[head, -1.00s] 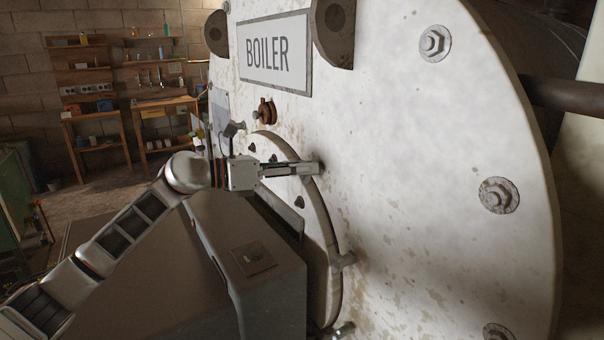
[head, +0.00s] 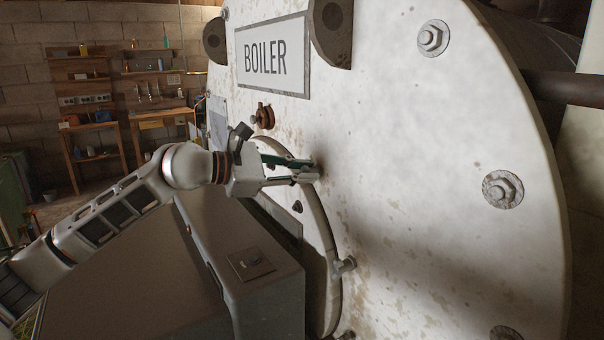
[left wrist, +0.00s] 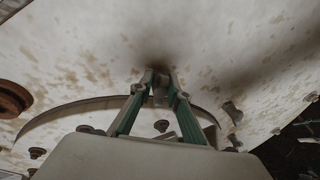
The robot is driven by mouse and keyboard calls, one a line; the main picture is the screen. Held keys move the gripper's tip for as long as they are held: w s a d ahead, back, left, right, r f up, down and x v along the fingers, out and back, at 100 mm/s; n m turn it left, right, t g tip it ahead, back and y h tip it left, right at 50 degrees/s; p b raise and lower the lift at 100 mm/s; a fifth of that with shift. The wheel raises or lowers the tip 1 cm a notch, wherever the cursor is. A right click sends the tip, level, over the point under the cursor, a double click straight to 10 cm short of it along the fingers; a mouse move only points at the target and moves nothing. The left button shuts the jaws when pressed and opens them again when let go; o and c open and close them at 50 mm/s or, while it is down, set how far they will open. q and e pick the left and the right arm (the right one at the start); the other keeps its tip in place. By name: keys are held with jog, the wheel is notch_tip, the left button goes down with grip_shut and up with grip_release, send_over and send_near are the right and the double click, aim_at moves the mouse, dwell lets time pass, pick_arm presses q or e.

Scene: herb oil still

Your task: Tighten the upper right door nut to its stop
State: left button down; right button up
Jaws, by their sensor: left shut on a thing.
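The door nut (left wrist: 160,84) is between the fingertips of my left gripper (left wrist: 160,76) in the left wrist view. It sits at the upper right rim of the round door (head: 318,232). In the head view my left gripper (head: 310,170) reaches in from the left, and its fingers hide most of the nut. The gripper is shut on the nut. Another door nut (head: 345,265) stands lower on the rim; it also shows in the left wrist view (left wrist: 232,112). I cannot see how far the held nut is screwed in. My right gripper is not in view.
The white boiler front (head: 430,180) fills the right side, with large flange bolts (head: 433,38) along its edge. A BOILER plate (head: 272,55) is above the gripper. A grey box (head: 250,290) stands below my left arm. A brown fitting (head: 263,116) sticks out nearby.

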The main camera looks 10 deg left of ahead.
pick_arm(q)
jog(key=shift+d+m, duration=0.1)
jog(key=shift+m, duration=0.3)
jog(key=c, duration=1.9)
grip_release()
jog(key=shift+d, duration=0.1)
jog(key=v, duration=1.2)
jog(key=shift+s, duration=0.1)
